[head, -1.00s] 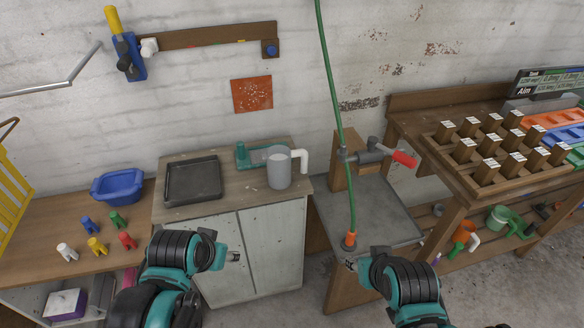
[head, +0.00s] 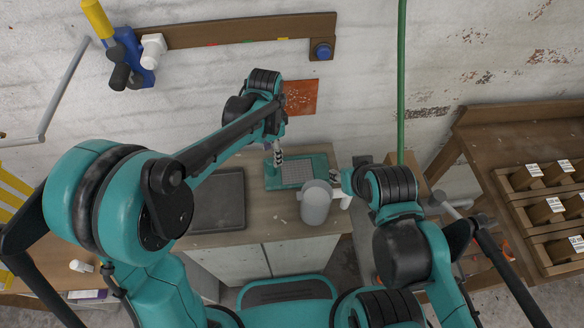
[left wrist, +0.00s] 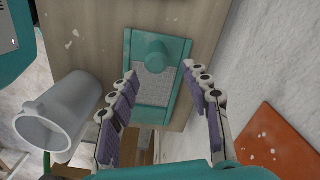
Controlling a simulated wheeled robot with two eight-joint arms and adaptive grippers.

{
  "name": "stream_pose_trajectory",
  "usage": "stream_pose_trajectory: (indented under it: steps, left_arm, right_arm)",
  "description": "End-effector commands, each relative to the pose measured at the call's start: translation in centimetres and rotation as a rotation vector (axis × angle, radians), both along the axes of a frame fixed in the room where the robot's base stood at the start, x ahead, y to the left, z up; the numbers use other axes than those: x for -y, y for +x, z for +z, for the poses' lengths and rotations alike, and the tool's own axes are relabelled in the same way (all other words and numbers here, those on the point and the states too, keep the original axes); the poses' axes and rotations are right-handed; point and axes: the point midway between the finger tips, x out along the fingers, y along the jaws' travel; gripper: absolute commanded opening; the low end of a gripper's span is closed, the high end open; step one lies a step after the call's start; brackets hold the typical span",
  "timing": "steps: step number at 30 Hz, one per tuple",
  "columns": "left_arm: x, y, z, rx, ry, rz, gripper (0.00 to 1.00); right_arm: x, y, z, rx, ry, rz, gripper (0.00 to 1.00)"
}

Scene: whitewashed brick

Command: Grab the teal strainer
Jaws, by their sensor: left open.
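The teal strainer (head: 318,161), a flat teal frame with a grey mesh, lies on the wooden counter top against the back wall. In the left wrist view the strainer (left wrist: 178,52) shows its round teal knob, and its frame lies beyond and between my fingertips. My left gripper (head: 277,158) is over the strainer's left part. In the left wrist view the left gripper (left wrist: 163,78) is open, its purple-padded fingers spread with nothing held between them. My right gripper (head: 340,181) is beside the grey pitcher, too small to tell if open.
A grey pitcher (head: 315,205) stands just in front of the strainer's right side. A dark tray (head: 219,202) lies left of it. A green hose (head: 400,90) hangs at right. An orange-red plate (head: 301,97) is on the wall above.

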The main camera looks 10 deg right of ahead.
Motion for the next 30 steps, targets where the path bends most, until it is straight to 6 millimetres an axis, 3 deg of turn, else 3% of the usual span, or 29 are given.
stream_pose_trajectory:
  steps: [11, 18, 20, 24, 30]
  left_arm:
    - [-0.2, -0.6, -5.0, 0.001, -0.001, 0.002, 0.48]
    - [-0.2, -0.6, -5.3, 0.001, -0.001, 0.003, 0.48]
    - [-0.2, -0.6, -5.3, 0.001, -0.001, 0.003, 0.37]
    - [-0.3, -0.6, -5.3, 0.001, -0.001, 0.003, 0.01]
    - [-0.2, -0.6, -5.3, 0.001, -0.001, 0.003, 0.00]
  right_arm:
    - [0.0, 0.0, -2.3, 0.000, 0.000, 0.000, 0.40]
    - [0.0, 0.0, -2.2, 0.001, 0.000, 0.000, 0.40]
    - [0.0, 0.1, -2.2, 0.001, 0.000, 0.000, 0.40]
    - [0.0, 0.1, -2.2, 0.001, 0.000, 0.000, 0.40]
    - [0.0, 0.1, -2.3, 0.001, 0.000, 0.000, 0.40]
